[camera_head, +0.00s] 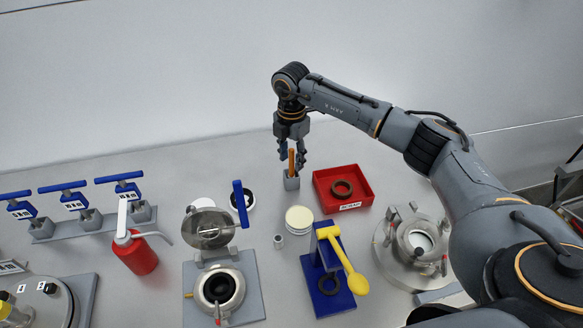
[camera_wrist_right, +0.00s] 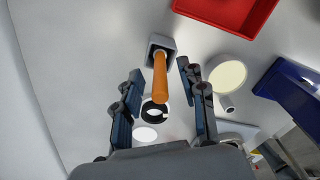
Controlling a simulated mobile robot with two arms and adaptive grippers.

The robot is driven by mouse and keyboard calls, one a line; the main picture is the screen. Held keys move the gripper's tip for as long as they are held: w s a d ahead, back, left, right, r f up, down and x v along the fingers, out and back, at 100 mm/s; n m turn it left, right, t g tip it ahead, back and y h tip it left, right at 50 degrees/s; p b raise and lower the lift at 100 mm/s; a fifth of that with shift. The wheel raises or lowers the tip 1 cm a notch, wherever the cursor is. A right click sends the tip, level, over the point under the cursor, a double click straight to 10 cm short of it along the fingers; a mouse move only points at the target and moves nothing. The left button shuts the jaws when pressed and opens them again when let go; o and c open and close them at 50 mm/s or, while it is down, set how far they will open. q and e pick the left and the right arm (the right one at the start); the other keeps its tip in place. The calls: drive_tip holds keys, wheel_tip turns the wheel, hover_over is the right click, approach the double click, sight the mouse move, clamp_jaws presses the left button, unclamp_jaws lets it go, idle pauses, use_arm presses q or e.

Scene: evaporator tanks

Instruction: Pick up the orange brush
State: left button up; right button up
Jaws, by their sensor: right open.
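The orange brush (camera_head: 291,161) stands upright in a small grey holder (camera_head: 291,183) near the back of the table. In the right wrist view the brush (camera_wrist_right: 160,78) shows its orange handle, rising from the square holder (camera_wrist_right: 158,45). Its lower end is hidden in the holder. My right gripper (camera_head: 293,163) points down over the brush. Its fingers (camera_wrist_right: 160,90) are open, one on each side of the handle, with visible gaps in the right wrist view. My left gripper is in neither view.
A red tray (camera_head: 365,197) with a brown ring stands close to the right of the holder. The wall rises behind.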

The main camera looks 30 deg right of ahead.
clamp_jaws()
drive_tip(key=shift+r, duration=0.15)
drive_tip(key=shift+r, duration=0.3)
wheel_tip(320, 180, up, 8)
drive_tip(key=b, duration=0.3)
drive_tip(key=shift+r, duration=0.6)
